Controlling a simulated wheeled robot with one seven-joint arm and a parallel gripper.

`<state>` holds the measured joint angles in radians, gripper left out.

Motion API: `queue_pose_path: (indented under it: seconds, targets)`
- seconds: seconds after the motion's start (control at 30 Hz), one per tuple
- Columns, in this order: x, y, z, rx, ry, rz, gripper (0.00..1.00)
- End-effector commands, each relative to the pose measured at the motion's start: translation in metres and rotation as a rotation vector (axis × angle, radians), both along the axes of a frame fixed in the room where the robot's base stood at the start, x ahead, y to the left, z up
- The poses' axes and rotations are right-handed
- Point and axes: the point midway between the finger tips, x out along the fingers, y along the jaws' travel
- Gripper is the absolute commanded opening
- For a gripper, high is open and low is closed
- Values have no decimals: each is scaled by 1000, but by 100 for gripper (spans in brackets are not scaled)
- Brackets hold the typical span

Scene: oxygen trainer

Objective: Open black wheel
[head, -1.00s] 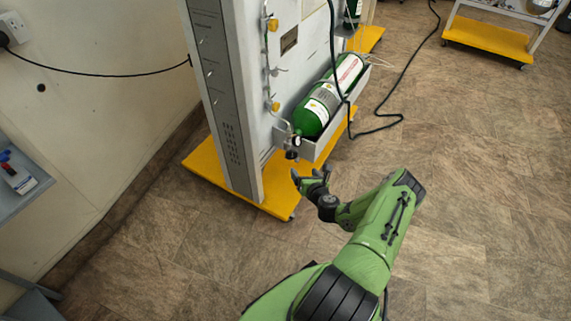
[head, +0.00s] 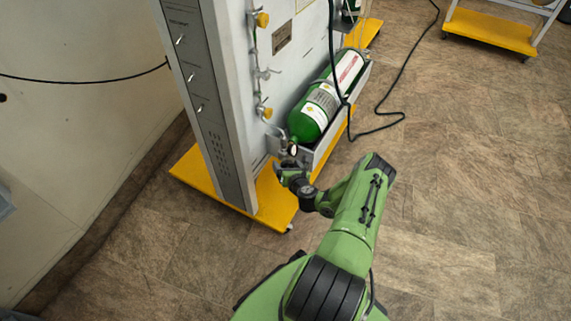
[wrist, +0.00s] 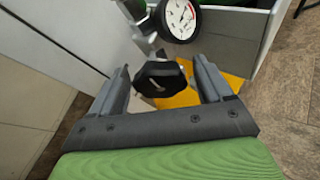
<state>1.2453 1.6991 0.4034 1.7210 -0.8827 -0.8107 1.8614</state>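The black wheel (wrist: 160,80) is a dark lobed knob below a round white pressure gauge (wrist: 181,19) in the wrist view. My gripper (wrist: 162,82) is open, with one finger on each side of the wheel. Gaps show between the wheel and both fingers. In the head view my gripper (head: 287,168) is at the valve end of the green cylinder (head: 318,108), and it hides most of the wheel there. The cylinder lies in a grey tray on the side of the trainer.
The trainer cabinet (head: 213,110) stands on a yellow base (head: 268,208) left of my gripper. Yellow knobs (head: 262,19) are on its panel. A black hose (head: 375,131) lies on the floor at right. The floor right of my arm is clear.

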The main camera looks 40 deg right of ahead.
Motion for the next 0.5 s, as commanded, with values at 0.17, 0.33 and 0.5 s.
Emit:
queue_pose_path:
  seconds: [0.17, 0.33, 0.5]
  targets:
    - [0, 0, 0, -1, 0, 0, 54]
    - [0, 0, 0, -1, 0, 0, 28]
    - [0, 1, 2, -50, 27, 1, 26]
